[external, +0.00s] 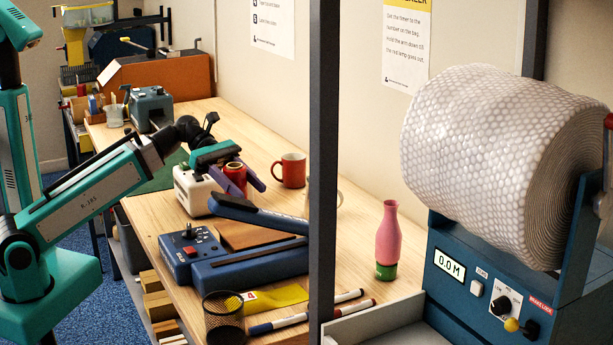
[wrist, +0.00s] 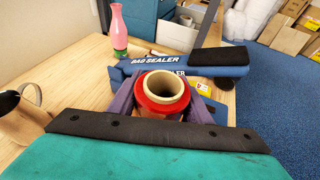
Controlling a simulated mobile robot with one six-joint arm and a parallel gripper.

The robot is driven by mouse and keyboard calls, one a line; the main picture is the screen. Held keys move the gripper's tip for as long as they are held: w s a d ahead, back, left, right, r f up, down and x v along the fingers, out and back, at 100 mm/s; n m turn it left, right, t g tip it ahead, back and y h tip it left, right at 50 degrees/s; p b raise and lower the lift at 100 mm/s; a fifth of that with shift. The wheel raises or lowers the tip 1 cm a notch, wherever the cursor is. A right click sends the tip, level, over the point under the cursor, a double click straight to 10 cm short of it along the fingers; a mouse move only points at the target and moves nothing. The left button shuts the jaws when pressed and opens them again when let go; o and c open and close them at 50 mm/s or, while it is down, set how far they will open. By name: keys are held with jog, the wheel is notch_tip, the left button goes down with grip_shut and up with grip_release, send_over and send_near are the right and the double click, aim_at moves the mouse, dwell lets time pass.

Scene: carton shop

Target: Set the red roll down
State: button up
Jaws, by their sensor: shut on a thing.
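The red roll (external: 236,174) is a short red ring of tape or film around a pale core. My gripper (external: 243,181) is shut on it, behind a white device on the bench. In the wrist view the red roll (wrist: 163,92) stands upright between my two purple fingers (wrist: 161,108), its open core facing the camera. Its lower part is hidden by the white device in the external view. I cannot tell whether its underside touches the wooden bench (external: 350,262).
The white device (external: 194,190) and blue bag sealer (external: 250,272) are close by. A red mug (external: 290,171) and pink bottle (external: 388,238) stand to the right. A dark post (external: 322,130) hides part of the bench. Bare wood lies around the red mug.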

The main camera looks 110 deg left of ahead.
jog(key=s+d+m+g+h+b, duration=0.2)
jog(key=s+d+b, duration=0.3)
jog(key=s, duration=0.6)
jog(key=shift+d+m+h, duration=0.9)
jog(key=shift+d, duration=0.15)
jog(key=shift+r+p, duration=0.15)
jog(key=shift+p, duration=0.2)
jog(key=w+a+p, duration=0.1)
jog(key=p, duration=0.2)
jog(key=w+p, duration=0.2)
jog(key=p, duration=0.1)
jog(key=w+a+p, duration=0.1)
jog(key=w+p, duration=0.1)
jog(key=p, duration=0.1)
jog(key=shift+a, duration=0.3)
jog(key=w+p, duration=0.1)
jog(key=p, duration=0.3)
jog(key=shift+a, duration=0.3)
jog(key=p, duration=0.3)
jog(key=w+p, duration=0.1)
jog(key=p, duration=0.1)
jog(key=shift+a+f+p, duration=0.15)
jog(key=shift+f+p, duration=0.15)
jog(key=shift+p, duration=0.1)
jog(key=w+a+f+p, duration=0.1)
jog(key=w+a, duration=0.2)
jog(key=w, duration=0.3)
